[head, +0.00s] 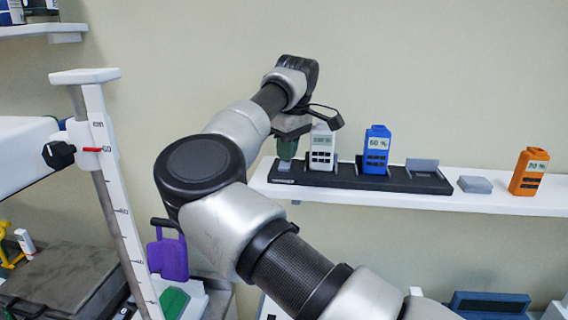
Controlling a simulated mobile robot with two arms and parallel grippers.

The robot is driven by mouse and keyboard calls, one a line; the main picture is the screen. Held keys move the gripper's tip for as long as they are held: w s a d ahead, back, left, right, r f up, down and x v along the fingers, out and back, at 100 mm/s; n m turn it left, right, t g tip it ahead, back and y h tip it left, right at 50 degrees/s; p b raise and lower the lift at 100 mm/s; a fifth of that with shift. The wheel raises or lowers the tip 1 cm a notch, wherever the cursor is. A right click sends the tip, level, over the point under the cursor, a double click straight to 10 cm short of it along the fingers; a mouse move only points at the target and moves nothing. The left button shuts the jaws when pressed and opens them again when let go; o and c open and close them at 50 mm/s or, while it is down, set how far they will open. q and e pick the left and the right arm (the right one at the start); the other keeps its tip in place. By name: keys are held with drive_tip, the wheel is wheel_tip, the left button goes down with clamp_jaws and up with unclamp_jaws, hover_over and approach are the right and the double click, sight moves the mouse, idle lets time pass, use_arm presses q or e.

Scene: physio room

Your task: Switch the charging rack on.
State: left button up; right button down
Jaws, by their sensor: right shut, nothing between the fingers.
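The charging rack (345,178) is a long black bar on the white wall shelf. A white unit (321,150) and a blue unit (376,152) with a lit "60 %" display stand upright in it; an empty-looking bay with a grey back is at its right end. My right gripper (287,158) is shut and empty, pointing down over the rack's left end, just left of the white unit. A small grey part (284,168) shows below the fingertips; I cannot tell whether they touch. My left gripper is out of view.
An orange unit (528,172) and a grey block (475,184) stand on the shelf (500,204) right of the rack. A white upright scale column (113,185) with a red marker stands at left. A purple object (168,256) is below.

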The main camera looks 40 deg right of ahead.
drive_tip(key=shift+f, duration=0.25)
drive_tip(key=shift+r, duration=0.1)
drive_tip(key=shift+r+p, duration=0.75)
drive_tip(key=shift+r, duration=0.2)
wheel_tip(320, 180, up, 3)
drive_tip(key=shift+f+p, duration=0.1)
drive_tip(key=shift+p, duration=1.05)
drive_tip(key=shift+r+p, duration=0.3)
drive_tip(key=shift+r, duration=0.85)
drive_tip(key=shift+f, duration=0.1)
